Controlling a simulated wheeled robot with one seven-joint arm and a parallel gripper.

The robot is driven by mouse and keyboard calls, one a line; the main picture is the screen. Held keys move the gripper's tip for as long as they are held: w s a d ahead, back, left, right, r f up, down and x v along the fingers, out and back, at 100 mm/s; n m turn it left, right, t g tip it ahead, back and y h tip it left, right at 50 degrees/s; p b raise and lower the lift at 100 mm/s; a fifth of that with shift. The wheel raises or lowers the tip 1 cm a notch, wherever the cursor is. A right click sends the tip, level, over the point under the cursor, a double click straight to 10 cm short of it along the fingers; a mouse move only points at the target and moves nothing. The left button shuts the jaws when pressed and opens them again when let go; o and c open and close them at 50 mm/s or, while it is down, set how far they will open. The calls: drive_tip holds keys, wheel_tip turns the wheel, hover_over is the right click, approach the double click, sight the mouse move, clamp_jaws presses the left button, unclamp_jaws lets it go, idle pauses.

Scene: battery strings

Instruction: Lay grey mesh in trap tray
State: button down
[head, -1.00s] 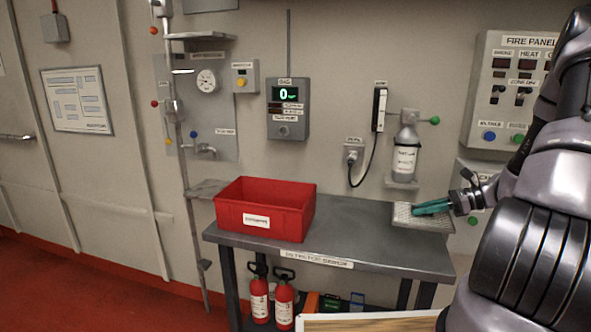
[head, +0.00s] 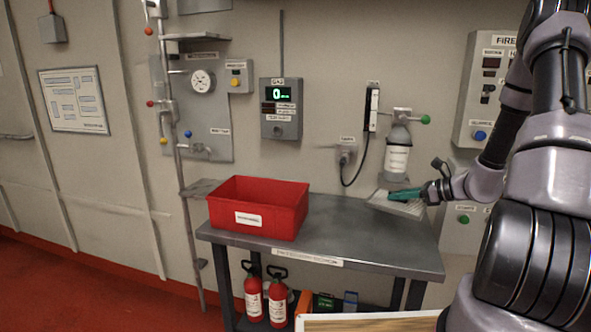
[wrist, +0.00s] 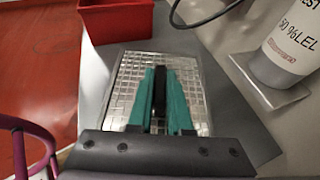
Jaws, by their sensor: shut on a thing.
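The grey mesh (head: 386,206) is a flat silvery grid panel at the right end of the metal table. In the wrist view the mesh (wrist: 130,72) lies beneath my fingers, with a dark upright grip piece (wrist: 160,88) in the middle. My gripper (head: 393,195) has teal fingers and is shut on this piece of the mesh; its fingers also show in the wrist view (wrist: 160,74). The mesh looks slightly tilted in the head view; its clearance from the table is hard to tell. I cannot identify a trap tray in either view.
A red bin (head: 259,220) stands on the left of the table (head: 340,235); the tabletop between bin and mesh is clear. A black cable (head: 362,165) hangs nearby. Fire extinguishers (head: 278,302) stand below.

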sight(385, 197)
drive_tip(key=a+m, duration=0.1)
drive_tip(key=w+a+m+t+h, duration=0.1)
drive_tip(key=w+t+h, duration=0.1)
drive_tip(key=shift+w+a+f+m, duration=0.25)
drive_tip(key=shift+a+m, duration=0.15)
drive_tip(key=shift+w+a+f+m+t+h, duration=0.15)
drive_tip(key=shift+f+m+t+h, duration=0.1)
drive_tip(key=shift+m+t+h, duration=0.3)
drive_tip(key=shift+w+d+f+m+t+h, duration=0.1)
drive_tip(key=shift+f+m+t+h, duration=0.15)
drive_tip(key=shift+m+t+h, duration=0.3)
wheel_tip(385, 197, up, 12)
drive_tip(key=w+m+t+h, duration=0.1)
drive_tip(key=w+m+h, duration=0.1)
drive_tip(key=shift+w+r+h, duration=0.25)
drive_tip(key=shift+h, duration=0.05)
drive_tip(key=shift+a, duration=0.15)
drive_tip(key=shift+w, duration=0.1)
